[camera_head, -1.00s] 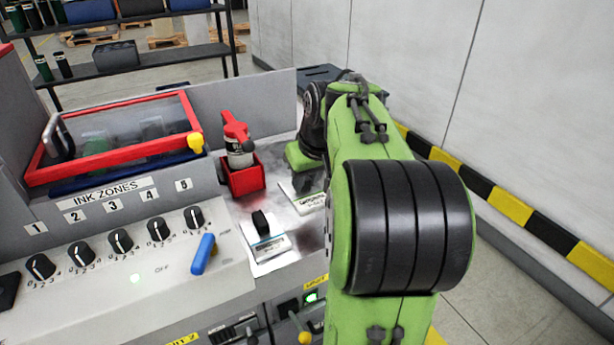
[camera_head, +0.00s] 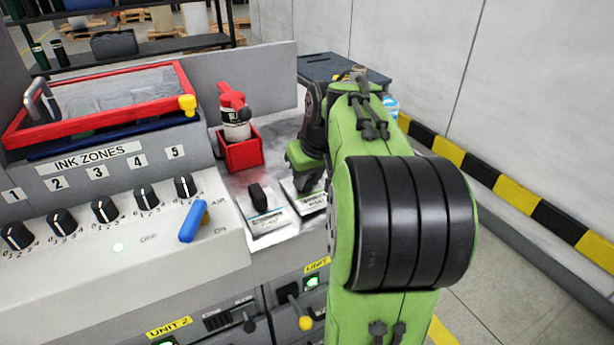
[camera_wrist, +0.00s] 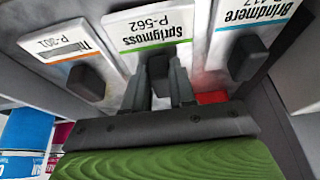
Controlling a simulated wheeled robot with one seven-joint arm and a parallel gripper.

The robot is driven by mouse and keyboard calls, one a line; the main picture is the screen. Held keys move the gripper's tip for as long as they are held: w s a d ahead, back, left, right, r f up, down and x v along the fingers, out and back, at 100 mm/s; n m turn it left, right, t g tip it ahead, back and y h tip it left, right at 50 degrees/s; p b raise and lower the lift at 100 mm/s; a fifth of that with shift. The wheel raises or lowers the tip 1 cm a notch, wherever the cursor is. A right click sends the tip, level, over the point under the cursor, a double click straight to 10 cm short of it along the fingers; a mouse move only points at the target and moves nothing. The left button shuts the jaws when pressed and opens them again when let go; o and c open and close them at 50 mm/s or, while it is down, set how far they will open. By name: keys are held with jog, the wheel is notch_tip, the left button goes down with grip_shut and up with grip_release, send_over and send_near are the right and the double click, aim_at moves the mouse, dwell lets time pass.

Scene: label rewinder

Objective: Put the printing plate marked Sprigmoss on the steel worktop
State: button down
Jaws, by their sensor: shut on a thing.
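The Sprigmoss printing plate (camera_wrist: 152,33) is white with a green stripe, marked P-562, and has a black knob. My gripper (camera_wrist: 160,84) is shut on that knob in the wrist view. In the head view my gripper (camera_head: 307,182) is low over the plate (camera_head: 312,203), partly hiding it. I cannot tell whether the plate touches the surface below. Beside it lies the blue-striped Brindmere plate (camera_wrist: 250,18), also seen in the head view (camera_head: 268,222). An orange-striped plate marked P-301 (camera_wrist: 66,42) lies on the other side. A shiny metal surface (camera_head: 243,183) is under the plates.
A red holder (camera_head: 240,153) with a red-topped bottle (camera_head: 236,118) stands behind the plates. The ink-zone console (camera_head: 120,240) with knobs and a blue lever (camera_head: 194,222) is at left. A dark cart-like top (camera_head: 340,68) is behind my arm.

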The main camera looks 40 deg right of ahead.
jog(key=shift+f, duration=0.3)
jog(key=c, duration=0.8)
grip_release()
jog(key=shift+c, duration=0.2)
jog(key=p+v, duration=0.8)
jog(key=v, duration=0.7)
jog(key=shift+s+r, duration=0.25)
jog(key=shift+r, duration=0.1)
jog(key=shift+a, duration=0.15)
